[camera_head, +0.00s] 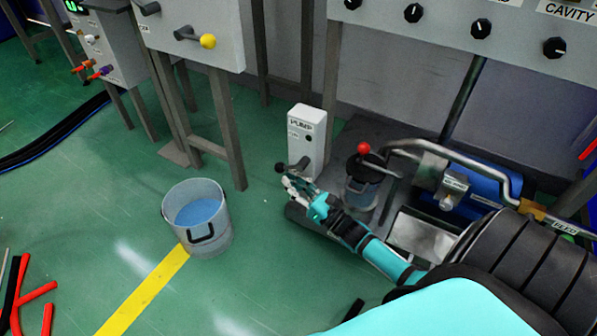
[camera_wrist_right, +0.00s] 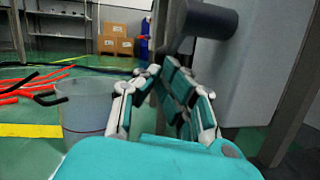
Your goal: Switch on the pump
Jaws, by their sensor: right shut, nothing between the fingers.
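The white pump box (camera_head: 308,130), labelled PUMP, stands on the floor in the head view. A dark round-ended switch handle (camera_head: 282,168) sticks out from its lower front. My right gripper (camera_head: 290,184) is shut and empty, just below this handle. In the right wrist view the fingers of my right gripper (camera_wrist_right: 163,78) come together under the dark handle (camera_wrist_right: 210,20), with the grey side of the pump box (camera_wrist_right: 250,75) to the right. I cannot tell whether the fingers touch the handle. My left gripper is out of view.
A red-knobbed valve (camera_head: 364,150), pipes and a blue motor (camera_head: 480,187) are on the right. Red hoses (camera_head: 38,292) lie at lower left. Green floor is open around the bucket.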

